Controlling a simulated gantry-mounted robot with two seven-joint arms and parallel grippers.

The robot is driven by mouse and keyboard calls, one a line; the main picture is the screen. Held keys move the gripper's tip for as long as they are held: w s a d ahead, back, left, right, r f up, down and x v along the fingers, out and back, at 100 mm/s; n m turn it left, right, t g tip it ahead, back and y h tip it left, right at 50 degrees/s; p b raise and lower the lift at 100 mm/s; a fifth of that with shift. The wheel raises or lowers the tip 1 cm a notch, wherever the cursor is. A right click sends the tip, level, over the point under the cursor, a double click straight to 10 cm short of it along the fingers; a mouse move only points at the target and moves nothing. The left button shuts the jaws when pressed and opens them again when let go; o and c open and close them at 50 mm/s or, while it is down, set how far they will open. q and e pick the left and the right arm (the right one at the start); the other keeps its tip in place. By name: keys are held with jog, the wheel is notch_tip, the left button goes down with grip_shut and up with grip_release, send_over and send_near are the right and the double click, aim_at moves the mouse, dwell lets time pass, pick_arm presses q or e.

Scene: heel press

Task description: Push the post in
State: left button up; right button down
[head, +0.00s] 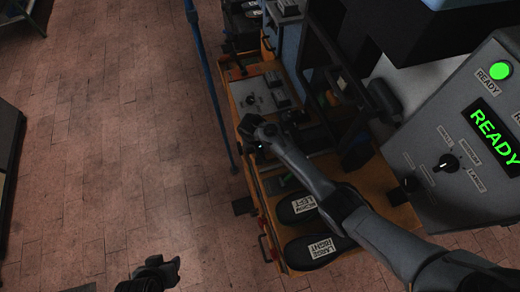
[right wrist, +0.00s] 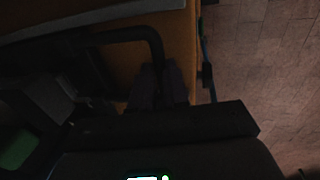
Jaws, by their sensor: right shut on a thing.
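My right gripper (head: 262,146) is at the left part of the orange bench, partly hidden by its own wrist in the head view. In the dark right wrist view its fingers (right wrist: 158,88) are shut on the end of a dark bent bar (right wrist: 128,36), above the orange surface. I cannot tell whether this bar is the post. My left gripper (head: 168,272) is low in the head view, over the floor and away from the bench; its finger opening is unclear.
Two black shoes, one labelled left (head: 298,208) and one large right (head: 318,250), lie on the orange bench (head: 374,180). A grey control panel (head: 425,150) at the right shows green READY. A blue pole (head: 209,80) stands left of the bench.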

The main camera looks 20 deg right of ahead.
jog(key=d+p, duration=0.1)
jog(key=d, duration=0.3)
jog(key=shift+s+r+p, duration=0.1)
jog(key=shift+s+p, duration=0.05)
jog(key=shift+p, duration=0.25)
jog(key=shift+a, duration=0.1)
jog(key=c, duration=1.1)
grip_release()
jog(key=shift+d, duration=0.2)
jog(key=shift+c, duration=0.2)
jog(key=shift+a, duration=0.1)
jog(key=r, duration=0.3)
jog(key=a+r, duration=0.1)
jog(key=r, duration=0.3)
jog(key=a+r, duration=0.1)
jog(key=r, duration=0.2)
jog(key=shift+r+p, duration=0.2)
jog(key=shift+p, duration=0.1)
